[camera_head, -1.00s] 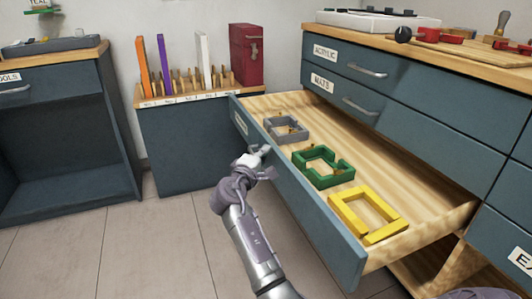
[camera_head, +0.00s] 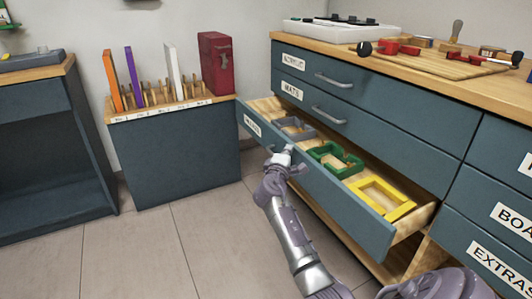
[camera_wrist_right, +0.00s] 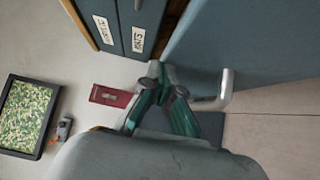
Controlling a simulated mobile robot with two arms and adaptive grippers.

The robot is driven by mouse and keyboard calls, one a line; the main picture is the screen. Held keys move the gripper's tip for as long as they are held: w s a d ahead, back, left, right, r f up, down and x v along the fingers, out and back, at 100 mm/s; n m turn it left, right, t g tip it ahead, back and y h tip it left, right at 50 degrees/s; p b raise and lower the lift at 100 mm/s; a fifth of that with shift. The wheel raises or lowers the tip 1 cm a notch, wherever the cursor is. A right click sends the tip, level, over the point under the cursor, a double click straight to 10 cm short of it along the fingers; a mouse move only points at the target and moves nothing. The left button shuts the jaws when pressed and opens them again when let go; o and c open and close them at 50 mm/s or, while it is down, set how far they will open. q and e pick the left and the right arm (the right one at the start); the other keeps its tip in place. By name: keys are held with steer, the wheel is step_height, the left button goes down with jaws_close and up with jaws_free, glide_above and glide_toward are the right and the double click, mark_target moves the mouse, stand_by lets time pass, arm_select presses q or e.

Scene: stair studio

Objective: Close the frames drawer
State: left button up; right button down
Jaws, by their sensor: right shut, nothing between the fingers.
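The frames drawer (camera_head: 335,192) is partly open in the head view, the third drawer down in the blue cabinet. A grey frame (camera_head: 296,132), a green frame (camera_head: 330,165) and a yellow frame (camera_head: 372,208) lie inside it. My right gripper (camera_head: 284,153) is shut and empty, at the drawer's front near its handle. The fingers hide part of the handle there; contact is hard to tell. In the right wrist view, the closed fingers (camera_wrist_right: 163,75) are beside the drawer front (camera_wrist_right: 240,45) and its metal handle (camera_wrist_right: 226,92). My left gripper is out of view.
The acrylic drawer (camera_head: 330,77) and mats drawer (camera_head: 325,112) above are closed. A low blue unit (camera_head: 175,150) with upright coloured boards and a red case (camera_head: 216,65) stands left of the drawer. Grey floor (camera_head: 215,240) is clear in front.

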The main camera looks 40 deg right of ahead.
steer(key=s+d, duration=0.1)
steer(key=d, duration=0.3)
steer(key=s+d, duration=0.1)
steer(key=d, duration=0.3)
steer(key=s+d, duration=0.1)
steer(key=d, duration=0.4)
steer(key=shift+s, duration=0.1)
steer(key=shift+s+d, duration=0.2)
steer(key=shift+d, duration=0.8)
steer(key=shift+a, duration=0.1)
